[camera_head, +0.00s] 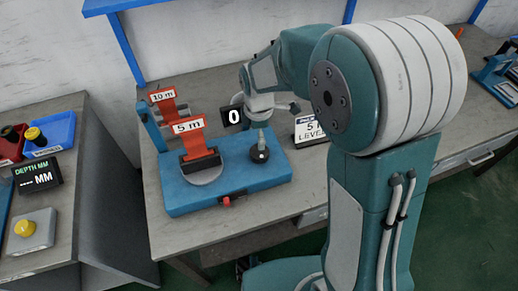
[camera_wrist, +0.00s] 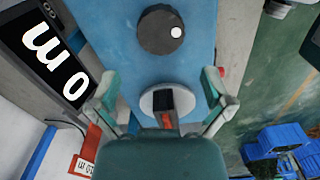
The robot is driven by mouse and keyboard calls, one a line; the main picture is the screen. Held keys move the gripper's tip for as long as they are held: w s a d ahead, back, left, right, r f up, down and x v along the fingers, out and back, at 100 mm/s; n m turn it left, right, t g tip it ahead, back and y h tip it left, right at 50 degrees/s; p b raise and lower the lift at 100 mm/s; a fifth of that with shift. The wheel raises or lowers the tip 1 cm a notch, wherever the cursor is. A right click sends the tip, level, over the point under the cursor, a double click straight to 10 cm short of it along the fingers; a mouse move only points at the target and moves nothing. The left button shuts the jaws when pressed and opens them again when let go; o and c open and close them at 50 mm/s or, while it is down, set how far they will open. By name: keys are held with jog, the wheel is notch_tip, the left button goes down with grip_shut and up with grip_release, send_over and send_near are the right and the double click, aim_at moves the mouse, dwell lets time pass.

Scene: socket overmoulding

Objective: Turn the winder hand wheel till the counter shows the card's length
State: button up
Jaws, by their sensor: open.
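The black hand wheel (camera_head: 260,153) with a light upright handle sits on the right part of the blue winder base (camera_head: 236,189). In the wrist view the wheel (camera_wrist: 156,40) and its white handle end (camera_wrist: 176,32) lie ahead of my fingers. The counter (camera_head: 233,117) behind the base reads 0; the wrist view shows it (camera_wrist: 45,52) turned, reading 0 m. The card (camera_head: 311,131) at the right reads 5 m, its lower line partly hidden. My gripper (camera_wrist: 160,82) is open and empty, its fingers apart from the wheel; in the head view it is partly hidden.
Red strips carry a 5 m tag (camera_head: 187,125) and a 10 m tag (camera_head: 162,95). A grey disc with a black block (camera_wrist: 160,102) lies between my fingers in the wrist view. A left table holds a blue bin (camera_head: 50,134) and a depth display (camera_head: 38,178).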

aim_at(259, 154)
notch_tip(259, 154, down, 8)
jog(key=shift+r, duration=0.25)
jog(key=c, duration=0.9)
